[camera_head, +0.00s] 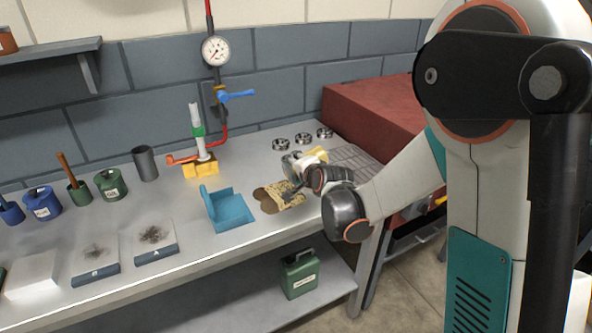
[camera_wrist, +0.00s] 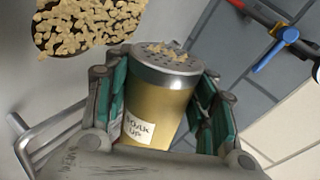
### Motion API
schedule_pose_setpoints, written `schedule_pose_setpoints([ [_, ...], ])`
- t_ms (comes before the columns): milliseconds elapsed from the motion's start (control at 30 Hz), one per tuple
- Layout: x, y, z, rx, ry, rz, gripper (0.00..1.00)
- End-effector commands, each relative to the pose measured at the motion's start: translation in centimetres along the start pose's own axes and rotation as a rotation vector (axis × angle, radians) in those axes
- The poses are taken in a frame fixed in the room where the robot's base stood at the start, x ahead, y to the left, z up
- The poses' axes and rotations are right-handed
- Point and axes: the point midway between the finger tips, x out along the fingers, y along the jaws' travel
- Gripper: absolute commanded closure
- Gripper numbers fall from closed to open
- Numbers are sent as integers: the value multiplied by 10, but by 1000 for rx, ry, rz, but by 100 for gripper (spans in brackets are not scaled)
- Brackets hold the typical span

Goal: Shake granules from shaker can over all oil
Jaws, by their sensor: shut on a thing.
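My gripper (camera_wrist: 162,105) is shut on the shaker can (camera_wrist: 158,100), a yellow can with a perforated metal lid and a label reading "SOAK UP". A few granules lie on its lid. In the head view my gripper (camera_head: 305,172) holds the can tilted above the right part of the bench. The brown oil patch (camera_head: 268,204) lies on the bench just left of and below the can. Tan granules (camera_head: 289,194) cover its right part; its left part shows bare brown. In the wrist view granules (camera_wrist: 90,22) cover most of the visible oil, with a dark edge showing.
A blue bracket-shaped casing part (camera_head: 225,212) stands left of the oil. Several metal rings (camera_head: 303,138) lie behind. A wire rack (camera_head: 355,158) and a red block (camera_head: 375,112) are to the right. Labelled pots (camera_head: 110,184) and trays (camera_head: 155,240) fill the left side.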

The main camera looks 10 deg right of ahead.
Motion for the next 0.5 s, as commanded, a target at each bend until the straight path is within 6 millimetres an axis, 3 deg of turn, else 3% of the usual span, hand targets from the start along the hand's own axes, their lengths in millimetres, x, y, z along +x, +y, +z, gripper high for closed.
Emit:
schedule_pose_setpoints([
  [500,-9,4,0,1,0,-1,83],
])
